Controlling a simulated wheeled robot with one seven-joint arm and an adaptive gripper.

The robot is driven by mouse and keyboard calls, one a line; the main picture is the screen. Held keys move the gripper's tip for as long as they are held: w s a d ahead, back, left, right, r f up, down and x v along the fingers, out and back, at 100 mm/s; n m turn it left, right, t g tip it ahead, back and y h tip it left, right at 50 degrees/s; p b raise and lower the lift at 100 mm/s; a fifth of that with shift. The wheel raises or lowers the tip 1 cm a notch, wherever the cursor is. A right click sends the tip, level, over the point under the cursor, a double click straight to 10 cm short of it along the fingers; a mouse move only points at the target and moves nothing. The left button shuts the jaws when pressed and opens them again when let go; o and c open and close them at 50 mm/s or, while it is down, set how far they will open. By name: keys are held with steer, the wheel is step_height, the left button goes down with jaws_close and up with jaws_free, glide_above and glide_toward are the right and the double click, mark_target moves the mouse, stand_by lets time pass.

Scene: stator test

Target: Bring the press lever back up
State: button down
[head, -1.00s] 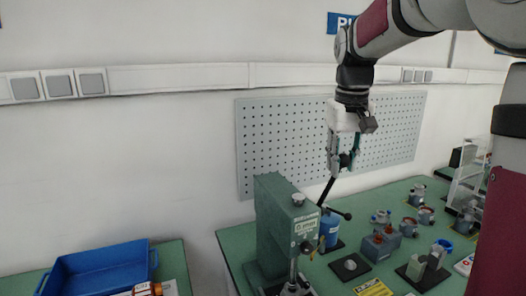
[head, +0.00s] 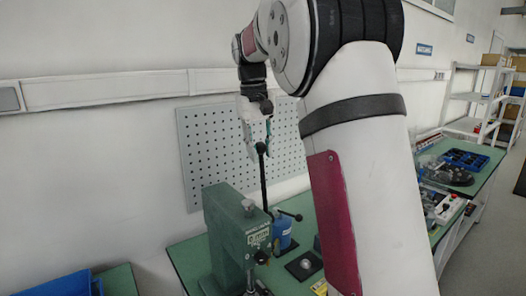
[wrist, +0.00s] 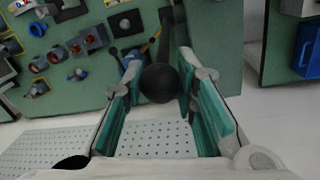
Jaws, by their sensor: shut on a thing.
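The green arbor press (head: 232,235) stands at the near edge of the green bench. Its black lever (head: 264,185) rises almost upright from the press's right side, with a round black knob (head: 261,148) on top. My gripper (head: 261,140) is at the knob, above the press, and is shut on it. In the wrist view the knob (wrist: 160,83) sits between the green-padded fingers, and the lever (wrist: 165,40) runs away from it toward the press. My arm hides part of the bench in the head view.
A pegboard (head: 195,150) is on the wall behind. A blue bin (head: 60,285) is at the lower left.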

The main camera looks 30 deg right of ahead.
steer(key=shift+w, duration=0.2)
steer(key=c, duration=1.3)
jaws_free()
steer(key=shift+w+f, duration=0.1)
steer(key=r, duration=0.7)
steer(key=a+r, duration=0.1)
steer(key=r, duration=0.3)
steer(key=shift+w, duration=0.1)
steer(key=shift+a+r, duration=0.15)
steer(key=shift+r, duration=0.35)
